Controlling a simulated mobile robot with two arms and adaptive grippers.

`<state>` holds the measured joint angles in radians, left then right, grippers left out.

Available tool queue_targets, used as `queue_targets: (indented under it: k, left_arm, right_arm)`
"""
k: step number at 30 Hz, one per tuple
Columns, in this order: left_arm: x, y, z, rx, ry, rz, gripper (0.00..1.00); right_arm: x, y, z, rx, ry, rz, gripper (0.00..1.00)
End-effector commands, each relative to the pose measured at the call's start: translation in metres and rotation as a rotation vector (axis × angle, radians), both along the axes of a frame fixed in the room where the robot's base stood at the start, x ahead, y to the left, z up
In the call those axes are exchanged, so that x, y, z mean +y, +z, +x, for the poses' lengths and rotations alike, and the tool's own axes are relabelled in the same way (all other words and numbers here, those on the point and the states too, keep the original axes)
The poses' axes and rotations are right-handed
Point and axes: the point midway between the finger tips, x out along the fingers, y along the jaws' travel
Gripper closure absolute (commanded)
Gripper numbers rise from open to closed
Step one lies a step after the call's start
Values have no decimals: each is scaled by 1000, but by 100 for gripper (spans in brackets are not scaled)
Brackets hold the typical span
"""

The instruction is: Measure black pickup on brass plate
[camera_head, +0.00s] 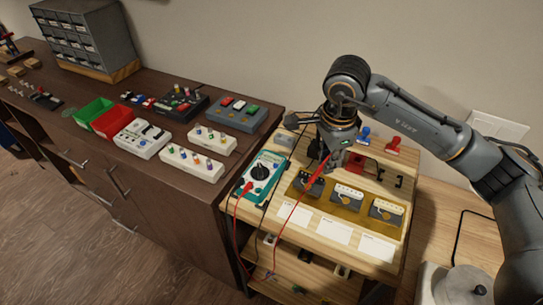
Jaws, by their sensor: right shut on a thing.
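The brass plate (328,210) lies on the wooden bench top and bears three small blocks in a row. The leftmost block, a dark pickup (309,185), is partly hidden by a red probe; the middle pickup (347,195) and right pickup (386,211) have pale tops. My right gripper (333,162) is shut on the red probe (318,172), just above and behind the leftmost pickup. The probe points down toward it; I cannot tell whether the tip touches. The teal multimeter (262,178) with a black dial lies left of the plate. My left gripper is not in view.
Blank white cards (333,231) lie before the plate. Red and black leads hang over the bench's front edge. Blue and red clamps (393,145) stand behind.

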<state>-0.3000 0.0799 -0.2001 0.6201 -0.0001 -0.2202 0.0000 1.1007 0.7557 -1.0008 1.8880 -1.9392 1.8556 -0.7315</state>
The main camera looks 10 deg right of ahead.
Motion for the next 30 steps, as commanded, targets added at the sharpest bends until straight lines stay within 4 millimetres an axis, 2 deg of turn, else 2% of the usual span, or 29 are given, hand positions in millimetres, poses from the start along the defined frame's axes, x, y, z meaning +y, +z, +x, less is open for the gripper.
queue_targets:
  k: [3, 16, 30]
  left_arm:
    - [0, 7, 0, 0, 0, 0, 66]
    - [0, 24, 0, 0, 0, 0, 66]
    - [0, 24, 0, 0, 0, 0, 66]
  right_arm:
    - [0, 14, 0, -2, 0, 0, 100]
    - [0, 52, 0, -3, -1, -1, 100]
    - [0, 53, 0, -1, 0, 0, 100]
